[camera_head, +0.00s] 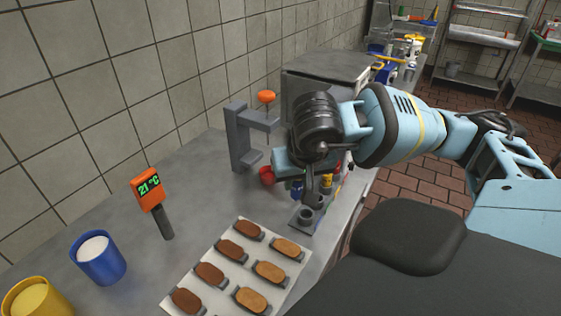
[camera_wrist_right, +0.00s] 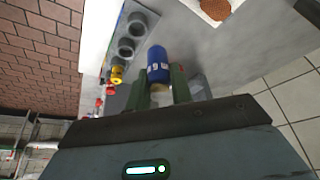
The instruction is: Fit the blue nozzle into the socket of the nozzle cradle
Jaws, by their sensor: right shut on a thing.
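My right gripper (camera_wrist_right: 161,82) is shut on the blue nozzle (camera_wrist_right: 158,62), a blue cylinder with white markings between the two green fingers. The grey nozzle cradle (camera_wrist_right: 131,37) lies just left of the nozzle in the wrist view, with open round sockets. A yellow nozzle (camera_wrist_right: 117,74) and red pieces stand farther along its row. In the head view the cradle (camera_head: 304,219) is below my right gripper, and the blue nozzle (camera_head: 296,190) shows partly behind the wrist. The nozzle appears apart from the sockets; its height over them is unclear. My left gripper is not in view.
A grey stand with an orange knob (camera_head: 266,97) is beside my right wrist, with a red cup-like thing (camera_head: 267,175) under it. A tray (camera_head: 187,278) of biscuits lies in front. A thermometer (camera_head: 150,192) and a blue pot (camera_head: 99,262) stand left. The tiled wall is behind.

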